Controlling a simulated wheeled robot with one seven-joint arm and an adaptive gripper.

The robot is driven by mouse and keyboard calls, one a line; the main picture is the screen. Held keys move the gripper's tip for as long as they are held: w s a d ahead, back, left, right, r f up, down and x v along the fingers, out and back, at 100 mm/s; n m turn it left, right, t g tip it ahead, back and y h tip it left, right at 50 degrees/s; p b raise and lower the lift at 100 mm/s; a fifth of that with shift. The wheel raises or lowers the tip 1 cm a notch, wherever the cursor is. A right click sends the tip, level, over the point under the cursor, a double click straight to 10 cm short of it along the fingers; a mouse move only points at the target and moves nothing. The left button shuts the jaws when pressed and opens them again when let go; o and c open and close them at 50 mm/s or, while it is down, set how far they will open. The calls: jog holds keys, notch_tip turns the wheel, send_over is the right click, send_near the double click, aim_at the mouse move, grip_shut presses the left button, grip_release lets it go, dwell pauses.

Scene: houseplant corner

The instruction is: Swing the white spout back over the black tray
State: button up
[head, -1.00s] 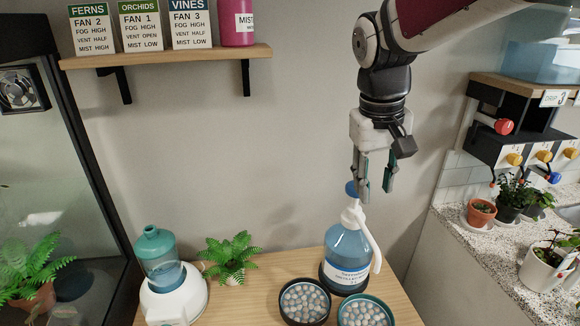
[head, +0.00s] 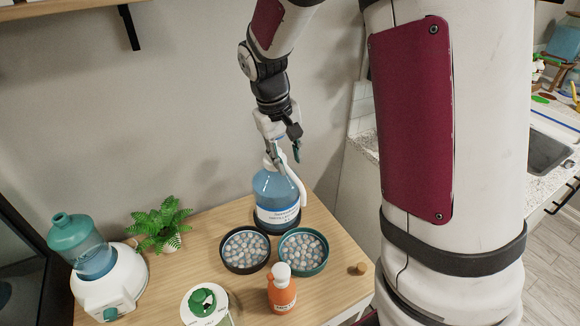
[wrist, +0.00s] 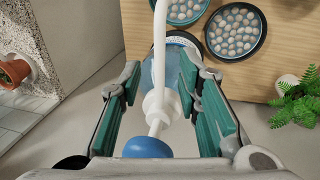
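The blue bottle (head: 275,195) stands upright at the back of the wooden table. Its white spout (head: 291,180) points to the front right, and its tip hangs beside the bottle's right side, not above either tray. The black tray (head: 246,250) of pebbles is front left of the bottle; the teal-rimmed tray (head: 303,251) is right of it. My gripper (head: 283,152) is at the pump top, open. In the wrist view its fingers (wrist: 158,70) lie either side of the white pump, gaps visible, with the blue knob (wrist: 147,148) near the palm. The spout tip is out of the wrist view.
An orange bottle (head: 282,293) with a white cap stands in front of the trays. A wooden knob (head: 358,268) is near the table's right edge. A fern (head: 162,222) and a white-and-teal humidifier (head: 100,270) stand left. My own arm covers much of the right.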

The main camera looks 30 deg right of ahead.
aim_at(291, 174)
jog(key=shift+d+f, duration=0.2)
jog(key=shift+f, duration=0.7)
jog(key=shift+d+f, duration=0.2)
jog(key=shift+f, duration=0.7)
grip_shut()
